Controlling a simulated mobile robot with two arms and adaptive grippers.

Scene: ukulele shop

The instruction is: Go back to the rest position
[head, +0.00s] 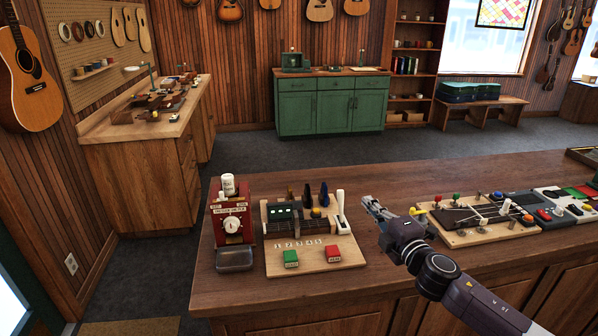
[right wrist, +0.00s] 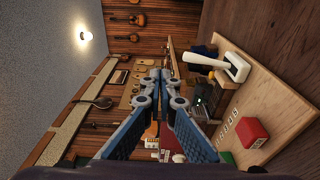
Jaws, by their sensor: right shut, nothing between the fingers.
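My right gripper (head: 374,208) is above the wooden counter (head: 420,185), to the right of a wooden board device (head: 315,258) and left of a second board with switches. In the right wrist view its two blue-grey fingers (right wrist: 160,78) meet at the tips with nothing between them. The board device carries a white lever (head: 341,205), a green block (head: 291,258) and a red block (head: 333,253). The white lever shows close to the fingers in the right wrist view (right wrist: 236,66), apart from them. My left gripper is in neither view.
A red machine with a dial (head: 232,222) stands at the counter's left end. A board with levers and buttons (head: 470,217) lies right of my right gripper. A green cabinet (head: 333,104) and a wooden workbench (head: 140,155) stand beyond open grey floor (head: 250,155).

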